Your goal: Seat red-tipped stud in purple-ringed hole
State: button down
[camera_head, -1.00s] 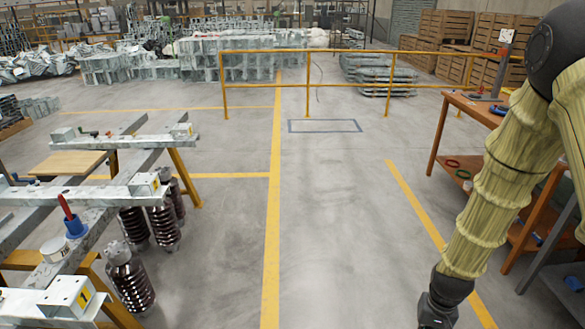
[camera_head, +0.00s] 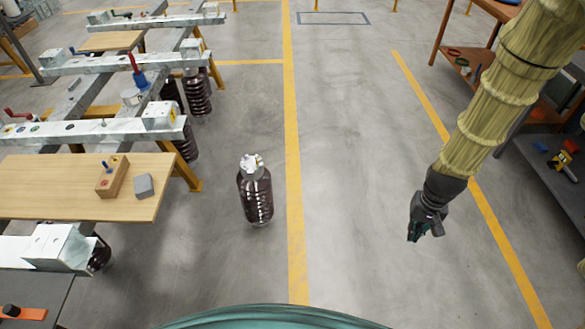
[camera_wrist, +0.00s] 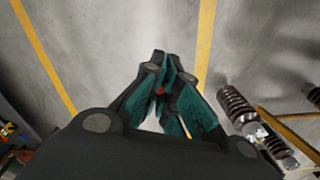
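My gripper (camera_head: 428,230) hangs over clear floor at the right of the head view, well apart from the bench. In the wrist view its teal fingers (camera_wrist: 168,80) are drawn together. A small red piece, the tip of the red-tipped stud (camera_wrist: 160,90), shows between them; the rest of the stud is hidden. A galvanised beam (camera_head: 95,130) at left carries several small ringed holes (camera_head: 70,127). Their ring colours are too small to tell, so I cannot pick out the purple one.
A wooden board (camera_head: 50,185) on the beams holds a wooden block (camera_head: 113,180) with a blue-tipped stud and a grey block (camera_head: 144,186). A dark ribbed insulator (camera_head: 256,195) stands on the floor between bench and arm. A workbench (camera_head: 555,165) is at right.

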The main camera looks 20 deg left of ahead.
aim_at(254, 184)
jog(key=k, duration=0.35)
jog(key=u, duration=1.2)
jog(key=i, duration=1.65)
